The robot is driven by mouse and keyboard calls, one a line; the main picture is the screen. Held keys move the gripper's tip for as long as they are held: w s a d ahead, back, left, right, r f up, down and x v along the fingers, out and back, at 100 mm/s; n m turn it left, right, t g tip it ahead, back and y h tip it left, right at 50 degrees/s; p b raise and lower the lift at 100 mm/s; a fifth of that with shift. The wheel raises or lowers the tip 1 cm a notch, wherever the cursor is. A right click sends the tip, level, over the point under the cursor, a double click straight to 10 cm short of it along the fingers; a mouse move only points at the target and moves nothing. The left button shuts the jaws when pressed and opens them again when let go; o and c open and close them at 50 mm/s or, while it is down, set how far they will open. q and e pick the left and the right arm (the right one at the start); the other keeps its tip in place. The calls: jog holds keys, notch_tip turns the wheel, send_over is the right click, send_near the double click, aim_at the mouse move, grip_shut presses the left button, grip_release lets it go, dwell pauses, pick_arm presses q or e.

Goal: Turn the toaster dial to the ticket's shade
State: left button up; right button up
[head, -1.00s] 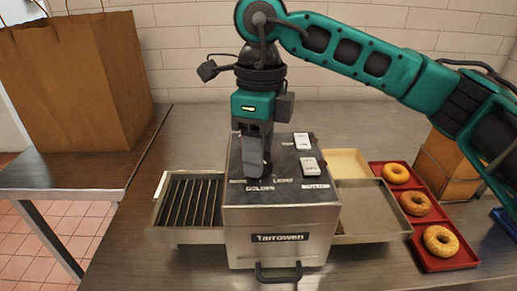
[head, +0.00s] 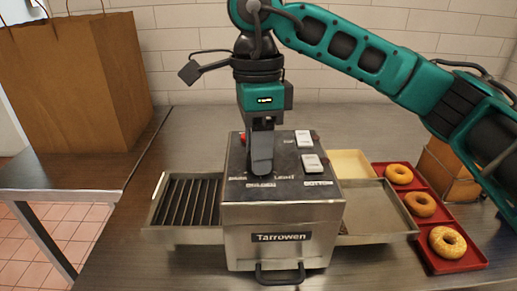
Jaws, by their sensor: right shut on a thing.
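The toaster (head: 282,238) is a steel box marked "Tarrowen" with a dark top panel, standing on the metal counter. Shade words are printed on the panel, with "GOLDEN" nearest the front edge; part of the lettering is covered. My right gripper (head: 262,172) points down at the left part of this panel and is shut on the dial, which its fingers hide. The dial's pointer cannot be made out. Two white switches, an upper one (head: 303,138) and a lower one (head: 311,163), sit right of the gripper. No ticket can be made out. My left gripper is not in view.
A slotted rack (head: 186,205) joins the toaster's left side and a flat tray (head: 375,208) its right. A red tray (head: 462,268) with three bagels lies further right. A brown paper bag (head: 75,85) stands at the left.

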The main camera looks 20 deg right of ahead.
jog(key=shift+n, duration=0.3)
jog(key=o, duration=1.1)
jog(key=shift+c, duration=0.2)
jog(key=shift+r, duration=0.15)
notch_tip(320, 180, up, 13)
jog(key=p, duration=0.2)
jog(key=shift+w+f, duration=0.2)
jog(key=shift+w, duration=0.2)
